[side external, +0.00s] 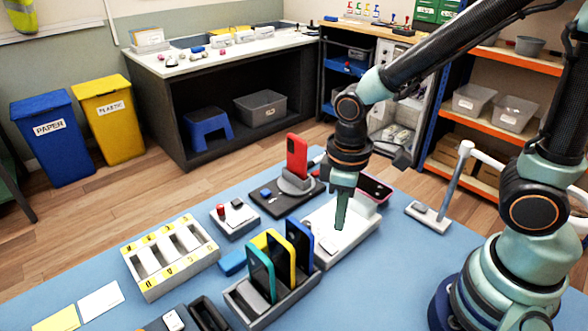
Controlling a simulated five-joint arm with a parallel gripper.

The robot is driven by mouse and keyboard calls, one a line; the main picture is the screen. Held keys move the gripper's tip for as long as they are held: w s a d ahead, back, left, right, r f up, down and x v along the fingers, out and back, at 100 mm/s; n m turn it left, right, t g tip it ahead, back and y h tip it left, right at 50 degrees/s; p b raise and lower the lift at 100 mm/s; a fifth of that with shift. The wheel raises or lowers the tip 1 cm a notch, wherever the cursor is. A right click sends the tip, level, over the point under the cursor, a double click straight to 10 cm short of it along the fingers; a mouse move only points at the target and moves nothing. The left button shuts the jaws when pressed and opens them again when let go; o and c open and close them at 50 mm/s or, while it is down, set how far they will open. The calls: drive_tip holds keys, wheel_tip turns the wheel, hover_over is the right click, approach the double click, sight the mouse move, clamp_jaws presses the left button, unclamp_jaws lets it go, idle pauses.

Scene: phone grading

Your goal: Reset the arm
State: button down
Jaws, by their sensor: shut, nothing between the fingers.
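My gripper (341,212) hangs from my arm on the right, pointing down over the white tray (352,240) on the blue table mat. Its green fingers are together and hold nothing I can see. I cannot tell whether the tips touch the tray. A phone with a dark face and pink edge (374,187) lies at the tray's far right end, behind my gripper. A red phone (297,157) stands upright in a grey holder on a dark base, left of my gripper.
A grey rack (252,310) holds teal, yellow and blue phones upright, close to the front left of my gripper. A slotted white tray (150,283) stands further left. A white-topped stand (449,185) rises at the right. Bare blue mat (400,285) shows at the front right.

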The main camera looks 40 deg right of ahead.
drive_tip(key=w+d+r+m+t, duration=0.1)
drive_tip(key=d+r+m+t, duration=0.4)
drive_tip(key=r, duration=0.9)
drive_tip(key=d+m, duration=0.1)
drive_tip(key=d, duration=0.2)
drive_tip(key=shift+w+t, duration=0.15)
drive_tip(key=shift+t, duration=0.15)
drive_tip(key=c, duration=1.5)
unclamp_jaws()
drive_tip(key=shift+d, duration=0.1)
drive_tip(key=shift+c, duration=0.2)
